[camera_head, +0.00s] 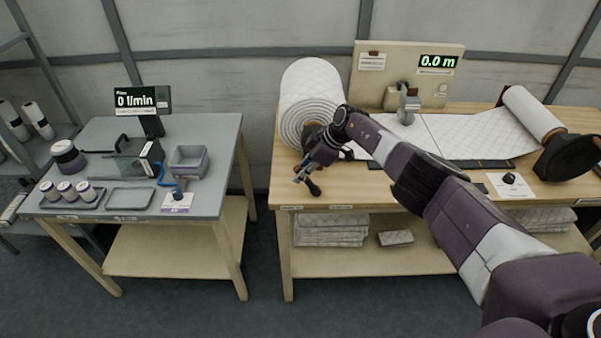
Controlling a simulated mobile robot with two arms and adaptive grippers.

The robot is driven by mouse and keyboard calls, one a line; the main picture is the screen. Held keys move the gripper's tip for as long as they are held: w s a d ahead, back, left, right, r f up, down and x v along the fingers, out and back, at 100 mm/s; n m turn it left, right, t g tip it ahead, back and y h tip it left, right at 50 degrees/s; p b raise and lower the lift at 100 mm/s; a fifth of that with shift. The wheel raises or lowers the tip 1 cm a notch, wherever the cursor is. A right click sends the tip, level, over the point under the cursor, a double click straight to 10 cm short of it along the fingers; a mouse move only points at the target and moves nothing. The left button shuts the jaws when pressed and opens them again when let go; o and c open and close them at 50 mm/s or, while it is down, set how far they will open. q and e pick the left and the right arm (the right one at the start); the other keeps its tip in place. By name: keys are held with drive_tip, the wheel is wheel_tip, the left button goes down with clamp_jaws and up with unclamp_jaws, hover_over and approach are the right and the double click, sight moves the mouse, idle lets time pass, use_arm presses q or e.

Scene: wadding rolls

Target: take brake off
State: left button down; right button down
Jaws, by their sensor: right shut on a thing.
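My right arm reaches across the wooden table from the right. My right gripper (305,171) is at the table's front left edge, in front of the large wadding roll (310,92). It is shut on a small dark lever (314,188), which looks like the brake lever; its knob end shows just below the fingers. The roll's spiral end faces me, and its dark hub is partly hidden behind my gripper and wrist. My left gripper is not in view.
A panel (378,92) reading 0.0 m stands behind the table. The wadding sheet (470,132) runs right to a second roll (532,112). A grey table (225,150) on the left holds a pump-like device, jars and trays. A floor gap separates the tables.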

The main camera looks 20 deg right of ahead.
drive_tip(key=c, duration=1.8)
unclamp_jaws()
drive_tip(key=shift+w+a, duration=0.1)
drive_tip(key=shift+a, duration=0.05)
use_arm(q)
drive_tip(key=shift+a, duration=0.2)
use_arm(e)
drive_tip(key=shift+o, duration=0.2)
drive_tip(key=shift+v, duration=1)
drive_tip(key=v, duration=1)
